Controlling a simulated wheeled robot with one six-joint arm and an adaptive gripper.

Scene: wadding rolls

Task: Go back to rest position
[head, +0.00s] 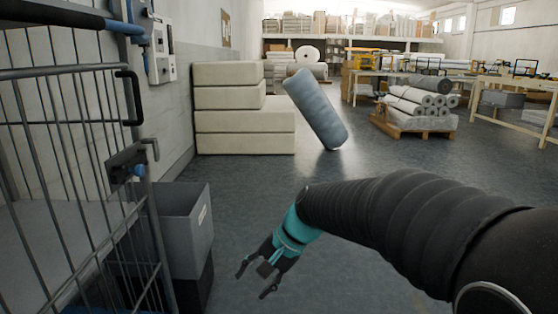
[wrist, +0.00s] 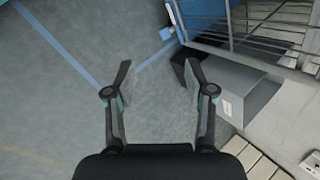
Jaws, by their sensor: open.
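My gripper (head: 257,279) hangs at the end of my black sleeved arm, low in the middle of the head view, above the bare floor. Its two fingers are spread wide with nothing between them. In the wrist view the open gripper (wrist: 158,85) points down towards the grey floor, and the right finger overlaps a dark bin edge in the picture. No object is held.
A wire cage trolley (head: 75,150) and grey bin (head: 187,225) stand close on the left. Foam blocks (head: 245,130), a tilted blue-grey roll (head: 315,108) and a pallet of rolls (head: 415,120) stand further back. The middle floor is clear.

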